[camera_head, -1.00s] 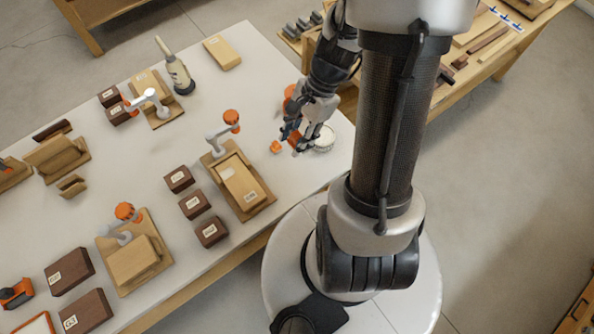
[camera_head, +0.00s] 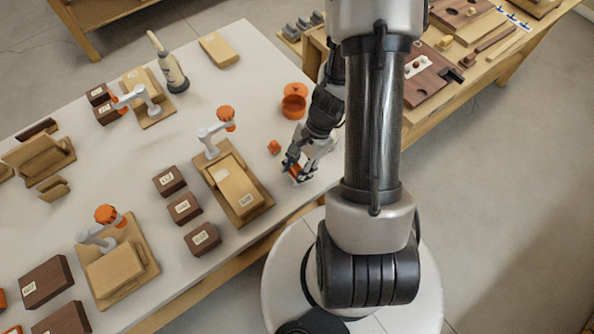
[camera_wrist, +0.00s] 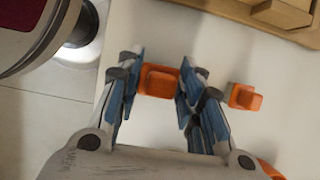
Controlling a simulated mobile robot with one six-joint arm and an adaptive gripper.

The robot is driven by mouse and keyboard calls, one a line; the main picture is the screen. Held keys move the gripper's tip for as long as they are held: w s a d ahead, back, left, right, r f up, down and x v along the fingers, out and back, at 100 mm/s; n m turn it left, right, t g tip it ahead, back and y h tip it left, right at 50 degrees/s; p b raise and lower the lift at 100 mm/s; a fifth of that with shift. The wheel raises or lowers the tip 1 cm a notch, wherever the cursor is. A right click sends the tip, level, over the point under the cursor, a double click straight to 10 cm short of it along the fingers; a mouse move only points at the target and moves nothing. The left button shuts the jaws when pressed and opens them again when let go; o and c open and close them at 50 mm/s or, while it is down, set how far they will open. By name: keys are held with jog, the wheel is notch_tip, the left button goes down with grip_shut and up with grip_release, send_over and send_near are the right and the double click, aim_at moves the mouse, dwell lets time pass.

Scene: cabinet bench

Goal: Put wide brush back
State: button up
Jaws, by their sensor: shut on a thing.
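My gripper (camera_head: 294,170) is low over the right end of the white table (camera_head: 240,90), near its front edge. In the wrist view my gripper (camera_wrist: 158,84) has its blue-padded fingers on both sides of an orange piece (camera_wrist: 158,80) and is shut on it. The same orange piece (camera_head: 298,174) shows at the fingertips in the head view. I cannot make out bristles, so I cannot tell if it is the wide brush. Whether it touches the table is unclear.
A small orange part (camera_head: 274,147) lies beside my gripper. Orange round containers (camera_head: 294,104) stand behind it. A wooden fixture with a clamp (camera_head: 238,190) and dark labelled blocks (camera_head: 183,208) are to the left. A second bench (camera_head: 470,75) stands at back right.

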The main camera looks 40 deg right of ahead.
jog(key=shift+f, duration=0.15)
jog(key=o, duration=0.9)
jog(key=shift+o, duration=0.2)
